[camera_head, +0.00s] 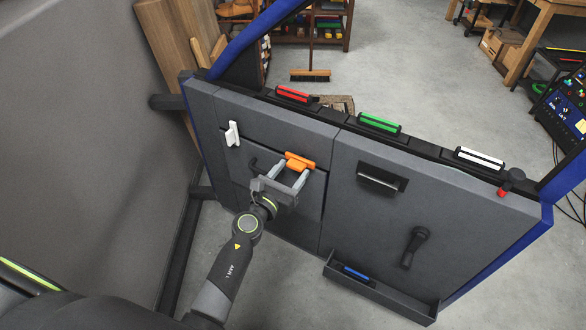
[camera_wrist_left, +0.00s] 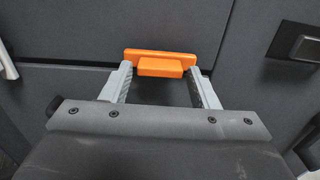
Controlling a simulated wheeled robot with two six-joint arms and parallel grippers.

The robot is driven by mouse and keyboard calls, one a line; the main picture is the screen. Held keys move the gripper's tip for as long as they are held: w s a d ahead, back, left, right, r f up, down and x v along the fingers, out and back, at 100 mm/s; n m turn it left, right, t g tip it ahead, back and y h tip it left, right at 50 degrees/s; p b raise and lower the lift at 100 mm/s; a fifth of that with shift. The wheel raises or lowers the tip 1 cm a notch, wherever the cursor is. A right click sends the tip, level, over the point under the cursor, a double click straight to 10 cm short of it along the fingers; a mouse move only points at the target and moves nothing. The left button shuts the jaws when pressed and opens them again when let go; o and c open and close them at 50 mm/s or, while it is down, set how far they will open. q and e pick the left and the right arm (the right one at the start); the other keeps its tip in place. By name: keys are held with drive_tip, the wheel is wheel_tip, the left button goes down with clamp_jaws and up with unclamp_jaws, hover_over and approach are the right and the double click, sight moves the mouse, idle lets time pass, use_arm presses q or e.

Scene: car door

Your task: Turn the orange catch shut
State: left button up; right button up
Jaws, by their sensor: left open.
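The orange catch (camera_head: 299,162) is on the grey car door panel (camera_head: 272,138), left of the vertical seam. In the left wrist view the orange catch (camera_wrist_left: 160,62) lies as a wide bar across the horizontal seam's level, with a smaller block in front. My left gripper (camera_head: 286,176) is open in front of the catch. In the left wrist view its two fingers (camera_wrist_left: 158,85) stand apart on either side of the catch's front block, tips close to the bar. I cannot tell whether they touch it. My right gripper is not in view.
A white catch (camera_head: 233,133) is to the left on the door. Red (camera_head: 293,94), green (camera_head: 379,124) and white (camera_head: 479,159) pieces sit along the top edge. A black recessed handle (camera_head: 382,178), a black crank (camera_head: 414,247) and a tray (camera_head: 380,288) are to the right.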

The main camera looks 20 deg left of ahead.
use_arm(q)
drive_tip(key=shift+x, duration=0.75)
drive_tip(key=shift+c, duration=0.3)
drive_tip(key=c, duration=0.6)
drive_tip(key=shift+c, duration=0.2)
